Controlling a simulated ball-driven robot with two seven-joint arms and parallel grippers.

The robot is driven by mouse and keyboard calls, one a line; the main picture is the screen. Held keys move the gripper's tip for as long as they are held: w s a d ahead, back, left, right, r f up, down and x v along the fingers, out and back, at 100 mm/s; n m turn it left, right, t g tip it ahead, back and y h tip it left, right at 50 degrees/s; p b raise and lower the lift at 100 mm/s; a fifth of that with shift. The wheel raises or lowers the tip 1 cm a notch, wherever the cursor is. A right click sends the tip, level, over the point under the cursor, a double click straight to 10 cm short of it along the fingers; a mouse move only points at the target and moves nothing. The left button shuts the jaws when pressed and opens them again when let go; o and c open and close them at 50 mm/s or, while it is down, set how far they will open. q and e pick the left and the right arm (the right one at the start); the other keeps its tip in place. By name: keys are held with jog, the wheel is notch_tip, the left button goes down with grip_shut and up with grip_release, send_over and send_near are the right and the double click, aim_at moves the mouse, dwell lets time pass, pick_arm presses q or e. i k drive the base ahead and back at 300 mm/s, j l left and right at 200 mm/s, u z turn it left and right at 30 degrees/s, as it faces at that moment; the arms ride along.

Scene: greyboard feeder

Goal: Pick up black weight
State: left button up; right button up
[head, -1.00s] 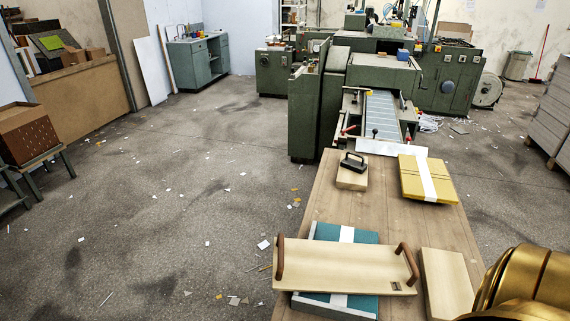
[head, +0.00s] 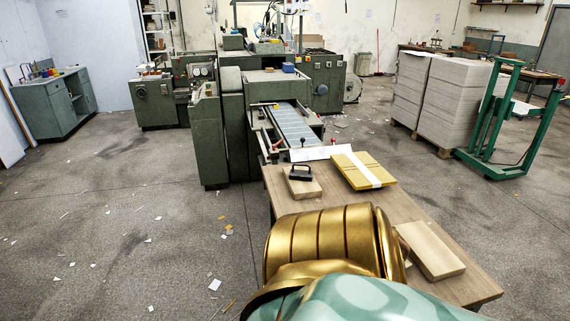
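The black weight (head: 300,172) has a raised handle and sits on a small light wooden block (head: 304,187) near the far left end of the wooden table (head: 280,207). Nothing touches its handle. My gold and pale green arm covers the near part of the table, short of the weight. Neither gripper's fingers show in the head view.
A yellow stack with a white band (head: 362,170) lies right of the weight. A pale board (head: 431,249) lies at the table's right. The green machine's feeder (head: 292,128) stands beyond the table. Paper stacks (head: 430,100) and a green trolley (head: 500,130) stand at right.

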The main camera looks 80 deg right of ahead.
aim_at(294, 173)
jog(key=i+z, duration=0.7)
jog(key=i+j+z, duration=0.1)
jog(key=z, duration=0.25)
jog(key=i, duration=0.1)
